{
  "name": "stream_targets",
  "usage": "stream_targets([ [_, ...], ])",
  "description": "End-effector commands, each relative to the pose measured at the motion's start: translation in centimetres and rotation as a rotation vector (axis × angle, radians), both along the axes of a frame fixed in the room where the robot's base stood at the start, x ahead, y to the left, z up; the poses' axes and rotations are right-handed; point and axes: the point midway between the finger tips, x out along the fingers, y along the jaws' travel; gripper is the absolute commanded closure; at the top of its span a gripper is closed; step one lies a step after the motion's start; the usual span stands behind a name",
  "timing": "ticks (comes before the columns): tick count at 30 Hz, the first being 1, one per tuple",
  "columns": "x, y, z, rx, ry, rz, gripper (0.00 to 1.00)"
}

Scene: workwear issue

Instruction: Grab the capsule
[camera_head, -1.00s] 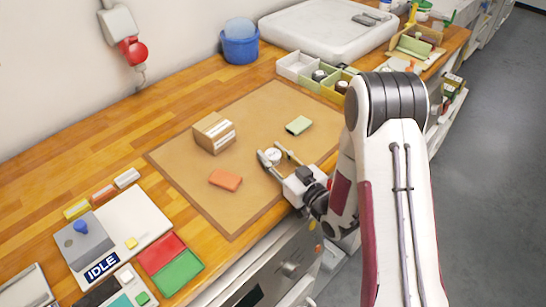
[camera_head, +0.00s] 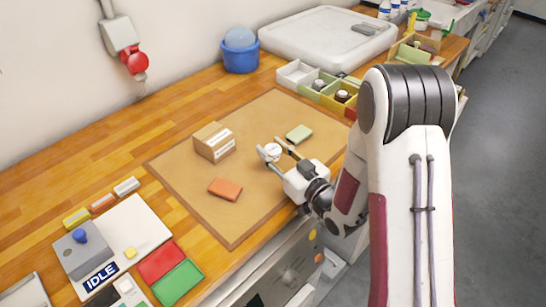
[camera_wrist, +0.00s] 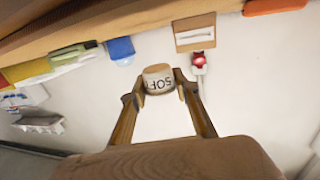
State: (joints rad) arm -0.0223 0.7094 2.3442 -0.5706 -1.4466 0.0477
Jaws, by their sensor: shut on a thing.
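The capsule is a short round white piece (camera_head: 271,151) with a dark-lettered label and a tan end, seen in the wrist view (camera_wrist: 158,79). My gripper (camera_head: 275,150) is shut on it, with one finger on each side of the capsule in the wrist view (camera_wrist: 160,86). The capsule appears held above the brown mat (camera_head: 250,190), near its right part. Part of the capsule is hidden by the fingers.
On the mat are a cardboard box (camera_head: 214,142), an orange block (camera_head: 225,188) and a green block (camera_head: 299,133). A divided bin (camera_head: 313,95) and a blue bucket (camera_head: 240,55) stand behind. A panel marked IDLE (camera_head: 125,235) lies at the left. The mat's front is clear.

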Motion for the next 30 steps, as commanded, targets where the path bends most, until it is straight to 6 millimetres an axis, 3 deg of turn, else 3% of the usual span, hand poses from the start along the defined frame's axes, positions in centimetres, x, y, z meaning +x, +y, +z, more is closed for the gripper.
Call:
stream_targets([
  [12,0.0,0.0,3.9,0.0,-0.001,0.0,0.88],
  [30,0.0,0.0,4.7,0.0,0.0,0.0,0.88],
])
